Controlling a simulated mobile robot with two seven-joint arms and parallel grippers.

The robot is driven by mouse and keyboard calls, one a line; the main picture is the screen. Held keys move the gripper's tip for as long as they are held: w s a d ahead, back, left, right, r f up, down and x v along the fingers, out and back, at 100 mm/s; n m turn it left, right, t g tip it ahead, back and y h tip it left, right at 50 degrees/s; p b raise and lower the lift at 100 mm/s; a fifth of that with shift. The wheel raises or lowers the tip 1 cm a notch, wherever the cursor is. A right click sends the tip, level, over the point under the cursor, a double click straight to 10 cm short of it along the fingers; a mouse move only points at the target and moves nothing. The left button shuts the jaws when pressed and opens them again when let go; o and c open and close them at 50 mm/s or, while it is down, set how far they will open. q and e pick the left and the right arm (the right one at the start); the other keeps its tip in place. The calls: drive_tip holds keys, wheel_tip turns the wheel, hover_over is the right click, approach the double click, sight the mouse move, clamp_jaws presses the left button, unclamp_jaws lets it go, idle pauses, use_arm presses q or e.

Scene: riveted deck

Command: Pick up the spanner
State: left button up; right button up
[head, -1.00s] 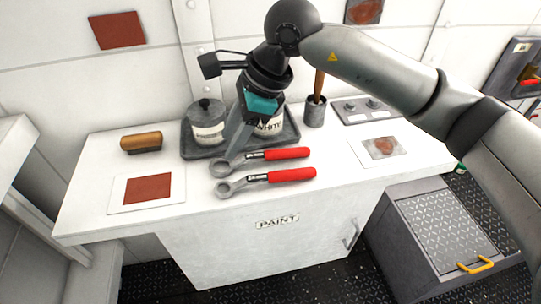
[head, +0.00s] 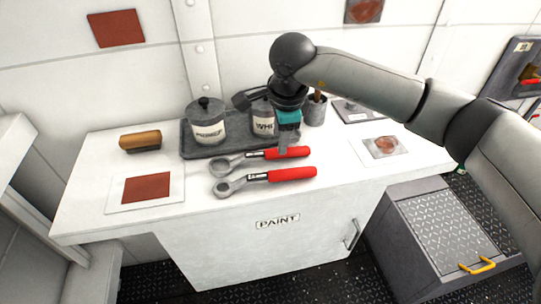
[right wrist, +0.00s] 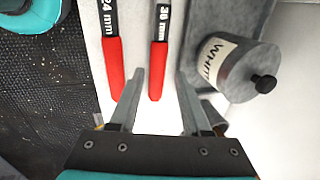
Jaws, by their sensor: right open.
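Two spanners with red handles and grey ring heads lie side by side on the white cabinet top. The back spanner (head: 294,153) is nearer the tray, and the front spanner (head: 292,174) is nearer the front edge. In the right wrist view the back one (right wrist: 158,65) is marked 30 or 36 mm, and the front one (right wrist: 113,70) 24 mm. My right gripper (head: 284,150) is open at the back spanner's red handle. In the right wrist view its fingers (right wrist: 160,75) show either side of that handle; I cannot tell their height. My left gripper is out of view.
A dark tray (head: 191,152) behind the spanners holds a primer can (head: 205,125) and a white-paint can (head: 262,124), close to my right gripper. A brush pot (head: 317,112) stands to the right. A wooden-backed brush (head: 140,140) and a rust-red swatch (head: 146,188) lie left.

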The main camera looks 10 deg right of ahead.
sight(260, 158)
drive_tip(key=x, duration=0.5)
drive_tip(key=shift+s+f, duration=0.1)
drive_tip(key=shift+f, duration=0.05)
clamp_jaws()
idle(0.4)
